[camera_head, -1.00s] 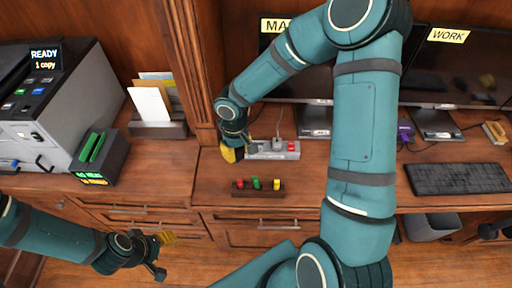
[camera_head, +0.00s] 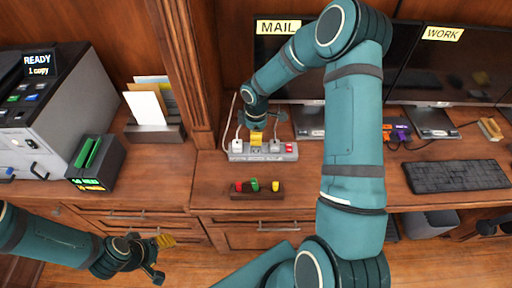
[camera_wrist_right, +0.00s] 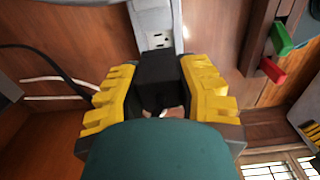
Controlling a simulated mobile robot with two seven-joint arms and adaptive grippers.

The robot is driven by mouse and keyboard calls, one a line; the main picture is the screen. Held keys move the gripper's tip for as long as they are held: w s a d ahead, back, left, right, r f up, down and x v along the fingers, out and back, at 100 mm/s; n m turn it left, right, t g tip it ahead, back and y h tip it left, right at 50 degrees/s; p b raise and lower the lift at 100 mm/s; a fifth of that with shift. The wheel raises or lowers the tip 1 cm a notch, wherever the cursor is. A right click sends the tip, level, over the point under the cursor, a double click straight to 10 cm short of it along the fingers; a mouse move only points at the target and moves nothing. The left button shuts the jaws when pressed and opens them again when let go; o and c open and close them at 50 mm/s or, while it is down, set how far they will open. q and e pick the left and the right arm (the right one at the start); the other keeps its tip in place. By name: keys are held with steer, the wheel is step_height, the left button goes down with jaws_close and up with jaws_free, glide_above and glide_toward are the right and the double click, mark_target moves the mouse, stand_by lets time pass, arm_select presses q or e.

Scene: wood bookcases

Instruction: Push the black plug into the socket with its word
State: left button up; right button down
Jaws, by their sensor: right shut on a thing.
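My right gripper (camera_head: 257,138) is over the middle of a grey power strip (camera_head: 236,157) on the desk. In the right wrist view, its yellow fingers (camera_wrist_right: 160,95) are shut on a black plug (camera_wrist_right: 158,76). The plug points at the strip (camera_wrist_right: 154,18), whose socket face (camera_wrist_right: 158,41) with slots shows just beyond it. I cannot tell whether the plug touches the socket, and no word on the strip is readable. My left gripper (camera_head: 162,256) is open and empty in front of the drawers, far from the strip.
A white plug (camera_head: 237,146) and a grey plug (camera_head: 275,144) flank my right gripper on the strip; a red switch (camera_head: 289,147) is at its right end. A small rack (camera_head: 257,195) with red, green and yellow pieces stands in front. Monitors (camera_head: 290,75) stand behind.

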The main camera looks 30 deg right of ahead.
mark_target(256, 151)
steer(key=shift+f+b, duration=0.35)
steer(key=shift+f, duration=2.55)
steer(key=shift+f, duration=0.2)
steer(key=c, duration=0.7)
jaws_free()
steer(key=shift+c, duration=0.2)
steer(key=shift+r, duration=0.15)
steer(key=shift+r, duration=0.25)
step_height(256, 151, up, 12)
steer(key=shift+f+p, duration=0.15)
steer(key=shift+p, duration=0.65)
steer(key=shift+s, duration=0.1)
